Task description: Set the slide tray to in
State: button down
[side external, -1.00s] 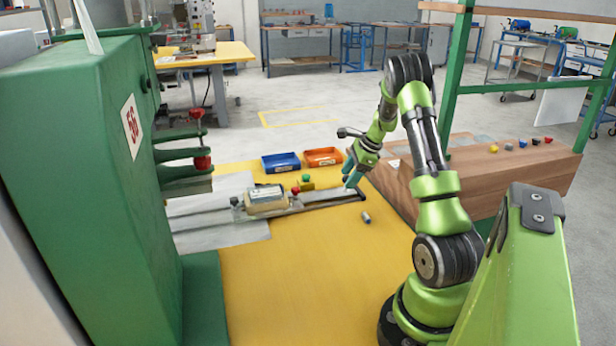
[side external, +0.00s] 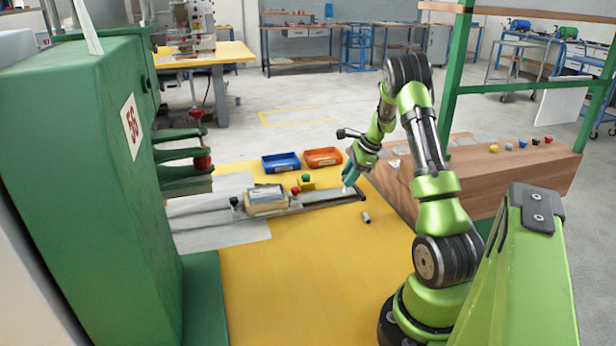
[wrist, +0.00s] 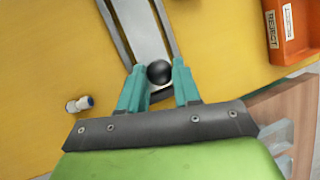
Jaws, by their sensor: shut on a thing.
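The slide tray (wrist: 138,25) is a grey plate between two rails in the wrist view, with a round black knob (wrist: 159,73) at its near end. My gripper (wrist: 159,88) has its teal fingers shut on the knob, one on each side. In the side view my gripper (side external: 347,184) reaches down at the right end of the slide rails (side external: 330,200), and the knob is hidden there. A beige and grey block (side external: 266,200) sits on the slide, left of my gripper. The slide runs left towards the green press (side external: 90,180).
A blue bin (side external: 281,163) and an orange bin (side external: 323,158), labelled REJECT in the wrist view, stand behind the slide. A small cylinder (side external: 366,217) lies on the yellow table in front of it. Green and red buttons (side external: 306,179) are close behind the slide.

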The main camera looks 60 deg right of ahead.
aim_at(294, 190)
jog(key=w+a, duration=1.2)
jog(key=shift+w+a, duration=0.15)
jog(key=shift+a, duration=0.1)
jog(key=c, duration=0.8)
grip_release()
jog(key=shift+d, duration=0.1)
jog(key=v, duration=1.7)
